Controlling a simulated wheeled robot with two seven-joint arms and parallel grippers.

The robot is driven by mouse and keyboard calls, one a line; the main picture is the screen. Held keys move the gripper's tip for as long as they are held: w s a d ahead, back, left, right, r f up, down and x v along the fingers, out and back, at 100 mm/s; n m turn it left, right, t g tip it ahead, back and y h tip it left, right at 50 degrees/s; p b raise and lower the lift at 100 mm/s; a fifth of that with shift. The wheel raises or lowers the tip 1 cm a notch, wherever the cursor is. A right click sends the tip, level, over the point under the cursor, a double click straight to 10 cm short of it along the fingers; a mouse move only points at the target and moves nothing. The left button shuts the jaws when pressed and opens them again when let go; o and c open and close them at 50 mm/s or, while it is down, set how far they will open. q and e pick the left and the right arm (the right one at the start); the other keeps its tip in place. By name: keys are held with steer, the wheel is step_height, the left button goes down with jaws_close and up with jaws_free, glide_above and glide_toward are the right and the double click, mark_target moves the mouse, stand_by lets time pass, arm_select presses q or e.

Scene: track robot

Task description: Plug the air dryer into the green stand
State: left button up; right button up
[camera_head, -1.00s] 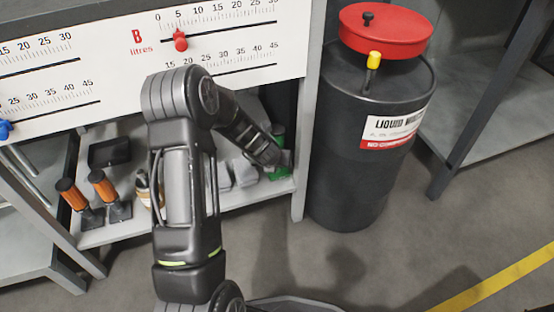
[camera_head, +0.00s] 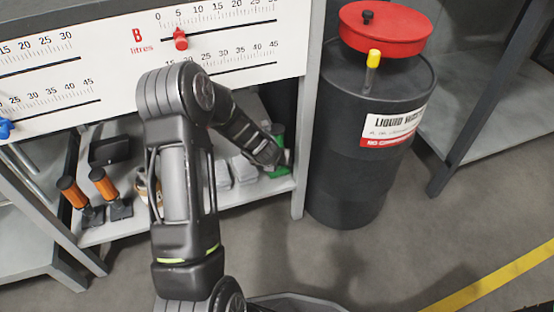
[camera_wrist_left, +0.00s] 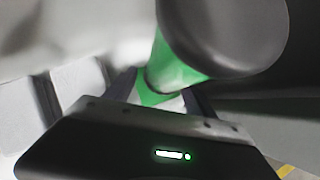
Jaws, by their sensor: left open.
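A green cylinder with a wide dark end (camera_wrist_left: 178,68) fills the upper middle of the left wrist view; I cannot tell for sure whether it is the air dryer. Its green part also shows on the lower shelf in the head view (camera_head: 278,131). A green base (camera_head: 279,171), seemingly the green stand, lies below it; green also shows low between my fingers in the wrist view (camera_wrist_left: 150,96). My left gripper (camera_wrist_left: 158,90) is open, its dark fingers either side of the green parts. In the head view the gripper (camera_head: 274,162) is partly hidden by its own wrist. My right gripper is not in view.
Pale grey blocks (camera_head: 243,170) stand just left of the green parts. Two orange-handled tools (camera_head: 105,186) and a black tray (camera_head: 109,151) are farther left. The shelf's grey upright (camera_head: 306,150) and a black liquid waste drum (camera_head: 350,170) stand close on the right.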

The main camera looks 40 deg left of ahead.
arm_select(q)
steer(key=p+v, duration=0.2)
steer(key=v, duration=0.4)
steer(key=shift+s+r, duration=0.2)
steer(key=shift+r, duration=0.1)
stand_by(0.6)
